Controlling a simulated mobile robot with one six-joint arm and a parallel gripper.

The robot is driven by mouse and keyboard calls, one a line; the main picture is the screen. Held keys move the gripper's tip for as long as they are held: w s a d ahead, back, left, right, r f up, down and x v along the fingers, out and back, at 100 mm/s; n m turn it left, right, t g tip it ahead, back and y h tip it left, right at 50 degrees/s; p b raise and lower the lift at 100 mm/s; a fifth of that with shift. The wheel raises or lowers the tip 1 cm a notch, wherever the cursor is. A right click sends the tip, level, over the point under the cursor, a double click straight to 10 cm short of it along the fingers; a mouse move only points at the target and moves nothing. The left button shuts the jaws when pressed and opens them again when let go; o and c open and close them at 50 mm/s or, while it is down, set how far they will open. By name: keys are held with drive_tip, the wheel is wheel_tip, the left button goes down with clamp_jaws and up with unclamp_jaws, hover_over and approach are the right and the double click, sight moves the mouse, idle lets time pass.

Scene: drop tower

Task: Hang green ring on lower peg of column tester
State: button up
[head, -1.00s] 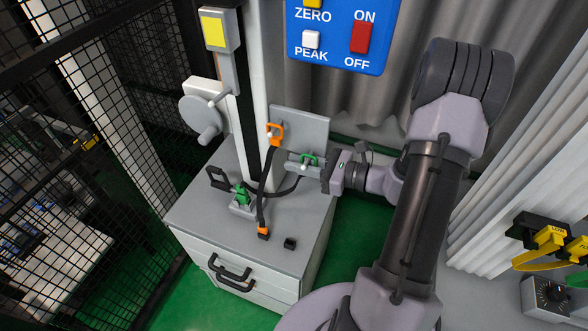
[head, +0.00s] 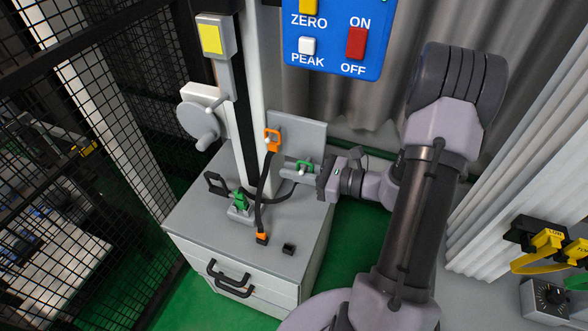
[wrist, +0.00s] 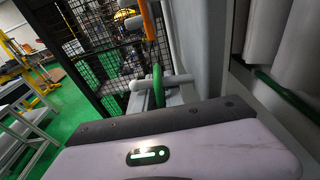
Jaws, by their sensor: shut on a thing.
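The green ring (head: 304,166) is at my gripper (head: 299,173), which is shut on it, to the right of the tester's white column (head: 256,90). In the wrist view the green ring (wrist: 158,86) stands upright beside a light grey bar (wrist: 178,79). I cannot tell whether that bar is a finger or a peg. The lower peg is not clearly visible.
The grey cabinet (head: 205,225) under the column carries a green block (head: 240,201), a small black block (head: 288,249) and an orange-ended strap. A grey plate (head: 305,135) stands behind the gripper. Black mesh fencing (head: 90,130) is at left.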

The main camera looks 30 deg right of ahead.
drive_tip(key=o, duration=0.8)
drive_tip(key=shift+a+r, duration=0.15)
drive_tip(key=shift+r, duration=0.05)
drive_tip(key=shift+s+d+r+p, duration=0.15)
drive_tip(key=shift+s+d+p, duration=0.15)
drive_tip(key=shift+d, duration=0.15)
drive_tip(key=f+p+v, duration=0.1)
drive_tip(key=p+v, duration=0.3)
drive_tip(key=v, duration=1.3)
drive_tip(key=a+r+n+g+h, duration=0.1)
drive_tip(key=a+r+n+g, duration=0.25)
drive_tip(key=a+n, duration=0.2)
drive_tip(key=w+a+r+n+g+h, duration=0.1)
drive_tip(key=a+r+n+g, duration=0.25)
drive_tip(key=a, duration=0.35)
drive_tip(key=a+r+n+g, duration=0.3)
drive_tip(key=a+n+g, duration=0.15)
drive_tip(key=a, duration=0.25)
drive_tip(key=s+a+r+n+t+h, duration=0.4)
drive_tip(key=s+a+r+n+h, duration=0.1)
drive_tip(key=n, duration=0.5)
drive_tip(key=a+r+h, duration=0.1)
drive_tip(key=a+r, duration=0.1)
drive_tip(key=a, duration=0.1)
drive_tip(key=shift+a+r+n, duration=0.2)
drive_tip(key=shift+r+n, duration=0.15)
drive_tip(key=shift+r, duration=0.05)
